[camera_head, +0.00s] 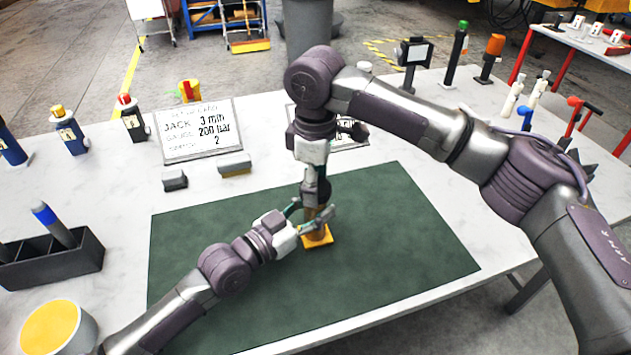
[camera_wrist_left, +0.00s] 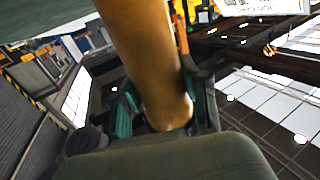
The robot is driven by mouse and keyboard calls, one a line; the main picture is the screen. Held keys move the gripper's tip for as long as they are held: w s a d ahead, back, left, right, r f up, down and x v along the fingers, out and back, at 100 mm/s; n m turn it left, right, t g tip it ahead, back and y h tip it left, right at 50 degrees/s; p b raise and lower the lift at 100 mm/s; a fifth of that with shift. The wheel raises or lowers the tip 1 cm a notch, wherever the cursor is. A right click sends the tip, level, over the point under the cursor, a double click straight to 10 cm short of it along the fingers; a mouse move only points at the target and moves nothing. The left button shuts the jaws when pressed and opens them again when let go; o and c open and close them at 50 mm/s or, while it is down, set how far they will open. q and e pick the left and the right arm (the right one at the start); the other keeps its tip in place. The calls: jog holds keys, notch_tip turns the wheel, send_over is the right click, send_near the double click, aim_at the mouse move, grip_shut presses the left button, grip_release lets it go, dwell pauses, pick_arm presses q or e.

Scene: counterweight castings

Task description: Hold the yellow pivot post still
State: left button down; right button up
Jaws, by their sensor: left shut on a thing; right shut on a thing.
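The yellow pivot post (camera_head: 317,238) stands on the green mat (camera_head: 400,230), its square yellow base showing below the grippers. My left gripper (camera_head: 313,214) comes in from the left, low over the mat, and is shut on the post's shaft. In the left wrist view the orange-yellow shaft (camera_wrist_left: 148,55) runs between the left gripper's fingers (camera_wrist_left: 162,112). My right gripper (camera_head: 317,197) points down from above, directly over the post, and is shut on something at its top. The fingers hide what it holds; I cannot tell if it is the post itself.
A setup card (camera_head: 200,130) stands behind the mat, with two small grey blocks (camera_head: 235,165) before it. A black compartment holder (camera_head: 50,258) and a yellow-topped round container (camera_head: 58,328) are at the left. The mat's right part is clear.

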jog(key=o, duration=1.4)
jog(key=shift+c, duration=0.2)
notch_tip(320, 180, up, 12)
pick_arm(q)
jog(key=c, duration=0.5)
grip_release()
